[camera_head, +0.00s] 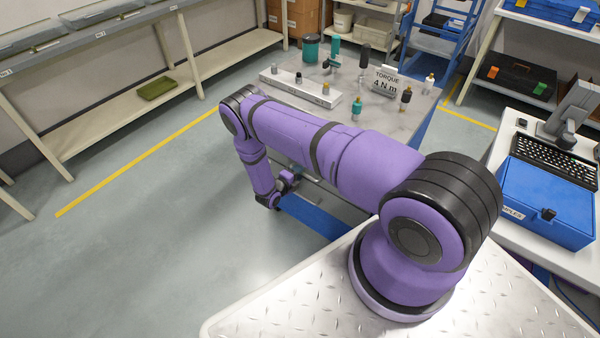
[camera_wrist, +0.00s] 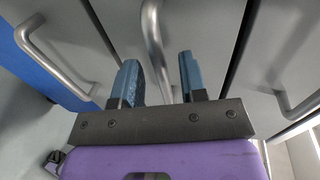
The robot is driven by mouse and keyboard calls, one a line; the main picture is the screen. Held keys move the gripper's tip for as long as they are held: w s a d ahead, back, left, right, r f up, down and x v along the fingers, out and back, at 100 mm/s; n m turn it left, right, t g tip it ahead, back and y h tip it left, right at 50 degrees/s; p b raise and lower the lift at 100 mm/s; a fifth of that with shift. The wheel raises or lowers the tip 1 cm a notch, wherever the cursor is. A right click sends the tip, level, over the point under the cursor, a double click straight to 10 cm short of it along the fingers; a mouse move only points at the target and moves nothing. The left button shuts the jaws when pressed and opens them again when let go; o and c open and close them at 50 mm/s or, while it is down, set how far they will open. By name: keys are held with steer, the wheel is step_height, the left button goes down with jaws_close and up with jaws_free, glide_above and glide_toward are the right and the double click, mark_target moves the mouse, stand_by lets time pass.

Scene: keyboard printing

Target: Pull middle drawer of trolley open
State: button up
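The trolley (camera_head: 405,142) has a grey top and blue body parts; my arm hides most of its drawer side in the head view. In the wrist view its grey drawer fronts lie side by side, each with a curved metal handle. The middle drawer (camera_wrist: 212,45) looks level with its neighbours. Its handle (camera_wrist: 154,40) runs between the two blue fingers of my gripper (camera_wrist: 158,75). The fingers are apart, with a visible gap on each side of the handle. Whether either finger touches it I cannot tell.
Neighbouring drawer handles show at left (camera_wrist: 48,52) and right (camera_wrist: 288,105) in the wrist view. A blue case (camera_head: 545,200) stands at right. The floor left of the trolley is clear.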

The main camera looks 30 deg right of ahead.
steer(key=shift+x, duration=1)
jaws_close()
steer(key=f+v, duration=0.3)
steer(key=v, duration=1)
steer(key=a+f+v, duration=0.1)
steer(key=f+v, duration=0.1)
steer(key=v, duration=1.2)
steer(key=shift+s+a+f, duration=0.25)
steer(key=shift+a+f, duration=0.1)
jaws_free()
steer(key=v, duration=1)
steer(key=shift+a, duration=0.4)
steer(key=shift+s, duration=0.1)
